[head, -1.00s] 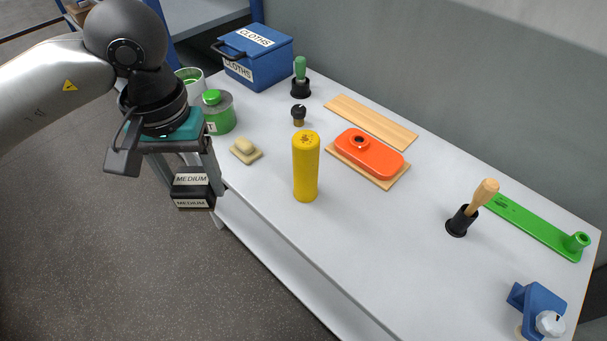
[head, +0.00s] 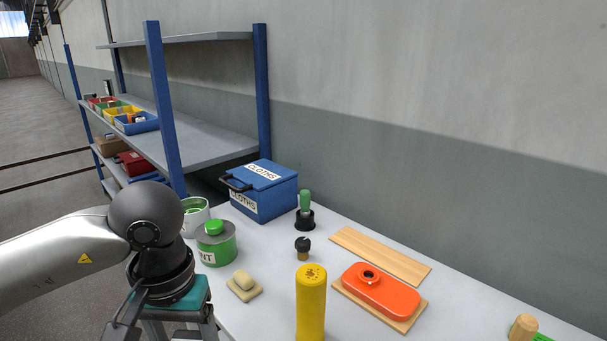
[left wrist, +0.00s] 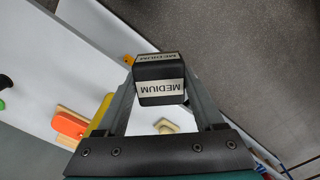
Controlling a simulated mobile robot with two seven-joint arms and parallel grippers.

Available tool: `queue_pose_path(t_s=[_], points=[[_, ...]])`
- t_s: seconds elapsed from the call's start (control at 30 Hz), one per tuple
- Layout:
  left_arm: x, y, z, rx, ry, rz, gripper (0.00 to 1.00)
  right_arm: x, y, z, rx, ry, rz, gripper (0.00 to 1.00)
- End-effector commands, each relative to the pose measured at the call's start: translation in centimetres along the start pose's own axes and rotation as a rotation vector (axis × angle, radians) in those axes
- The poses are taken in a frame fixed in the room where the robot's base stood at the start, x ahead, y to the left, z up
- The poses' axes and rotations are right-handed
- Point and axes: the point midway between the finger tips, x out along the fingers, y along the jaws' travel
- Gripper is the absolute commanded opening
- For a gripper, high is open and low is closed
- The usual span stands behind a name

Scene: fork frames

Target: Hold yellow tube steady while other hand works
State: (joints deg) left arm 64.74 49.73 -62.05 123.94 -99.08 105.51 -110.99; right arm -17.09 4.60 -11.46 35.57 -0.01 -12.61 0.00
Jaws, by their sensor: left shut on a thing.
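The yellow tube (head: 311,305) stands upright on the white table in the head view, with its lower end cut off by the picture's bottom edge. A yellow part (left wrist: 101,113) also shows behind a finger in the left wrist view. My left gripper (left wrist: 163,90) is shut on a black block with white MEDIUM labels (left wrist: 160,70). In the head view its wrist is left of the tube and apart from it; the fingertips and block are below the frame. My right gripper is in neither view.
An orange part (head: 382,291) on a wooden board is right of the tube. A sponge (head: 244,285), a green tin (head: 217,247), a black-collared green-handled tool (head: 305,208) and a blue CLOTHS box (head: 264,190) stand behind. A blue shelf rack (head: 165,110) is at the back left.

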Motion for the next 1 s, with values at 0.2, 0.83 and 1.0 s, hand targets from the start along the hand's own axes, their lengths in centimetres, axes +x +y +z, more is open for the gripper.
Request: queue_pose_path(t_s=[0.2,0.83,1.0], points=[[-0.1,0.0,0.0,0.0,0.002,0.0,0.1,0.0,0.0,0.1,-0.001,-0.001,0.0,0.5],[-5.6,0.0,0.0,0.0,0.002,0.001,0.1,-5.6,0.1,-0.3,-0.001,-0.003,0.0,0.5],[-6.4,0.0,0.0,0.0,0.001,0.0,0.1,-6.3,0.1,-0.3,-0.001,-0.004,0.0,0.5]])
